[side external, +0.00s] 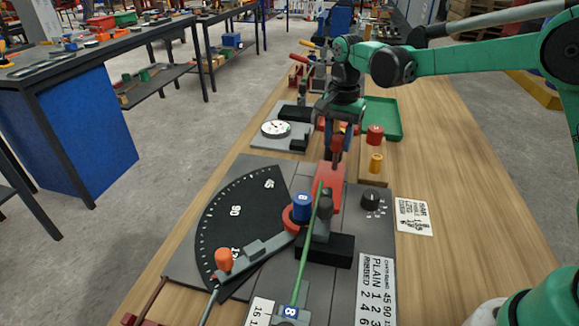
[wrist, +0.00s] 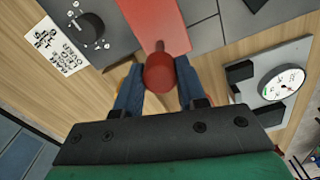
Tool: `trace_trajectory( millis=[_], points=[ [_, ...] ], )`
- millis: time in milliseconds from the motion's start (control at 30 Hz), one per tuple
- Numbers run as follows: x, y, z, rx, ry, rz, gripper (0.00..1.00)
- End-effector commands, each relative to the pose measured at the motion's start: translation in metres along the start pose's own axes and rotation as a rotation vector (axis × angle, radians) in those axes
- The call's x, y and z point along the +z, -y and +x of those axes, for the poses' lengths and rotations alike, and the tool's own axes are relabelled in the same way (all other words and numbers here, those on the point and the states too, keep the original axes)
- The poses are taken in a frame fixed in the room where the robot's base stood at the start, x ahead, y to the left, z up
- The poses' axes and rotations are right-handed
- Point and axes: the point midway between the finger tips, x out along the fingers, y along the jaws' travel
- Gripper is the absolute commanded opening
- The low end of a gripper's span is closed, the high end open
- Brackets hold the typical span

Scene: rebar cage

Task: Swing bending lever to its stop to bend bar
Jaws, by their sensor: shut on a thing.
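A bending station (side external: 180,262) with a black angle scale (side external: 243,215) sits on the wooden bench. A flat red lever (side external: 330,187) extends from near its centre toward the arm; it also shows in the wrist view (wrist: 150,20). My gripper (side external: 338,140) is shut on the red knob (wrist: 160,73) at the lever's end, with a blue finger on each side. A thin green bar (side external: 304,255) runs past the blue-capped centre post (side external: 302,206) and looks straight. A grey arm with an orange knob (side external: 223,260) lies across the lower part of the scale.
A dial gauge (side external: 276,128) on a plate stands beyond the station, also in the wrist view (wrist: 282,85). A green tray (side external: 383,118), a red cylinder (side external: 375,135) and a yellow one (side external: 376,163) stand nearby. The bench's right side is mostly clear.

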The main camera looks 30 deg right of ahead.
Motion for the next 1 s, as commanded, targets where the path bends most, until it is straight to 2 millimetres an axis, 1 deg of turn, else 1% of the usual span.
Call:
trace_trajectory(
  millis=[200, 367, 467, 667, 1000],
  points=[
    [0.0, 0.002, -0.001, 0.001, 0.0, -0.013, 0.0],
    [0.0, 0.009, -0.001, 0.0, 0.001, -0.061, 0.0],
    [0.001, 0.018, -0.001, 0.0, 0.0, -0.115, 0.0],
    [0.006, 0.041, 0.0, -0.001, 0.0, -0.274, 0.0],
    [0.024, 0.082, 0.0, -0.002, 0.0, -0.588, 0.0]
  ],
)
